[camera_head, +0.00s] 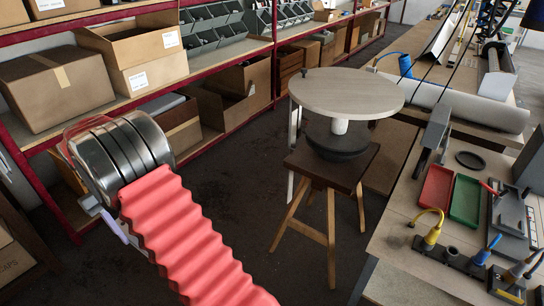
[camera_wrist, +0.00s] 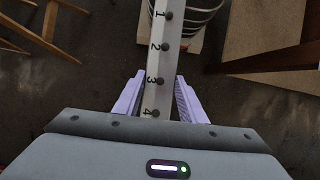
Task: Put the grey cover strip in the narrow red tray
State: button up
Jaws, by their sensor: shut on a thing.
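My gripper (camera_wrist: 159,76) shows in the wrist view with its two lilac fingers on either side of the grey cover strip (camera_wrist: 160,62). It is shut on this strip, which is long, straight and pale, with numbered dark studs along it. The strip runs from my gripper up out of the picture; its far end is out of view. In the head view a lilac part of my gripper (camera_head: 118,227) shows at the lower left, largely hidden by my arm. The narrow red tray (camera_head: 435,190) lies on the workbench at the right, well away from my gripper, and looks empty.
A green tray (camera_head: 466,200) lies right of the red tray. Coloured cable plugs and grey fixtures crowd the workbench (camera_head: 400,255). A round-topped wooden stand (camera_head: 345,92) stands between my arm and the bench. Shelves with cardboard boxes (camera_head: 55,90) line the left.

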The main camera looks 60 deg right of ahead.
aim_at(436, 189)
jog(key=u, duration=0.3)
jog(key=i, duration=0.45)
jog(key=z, duration=1.1)
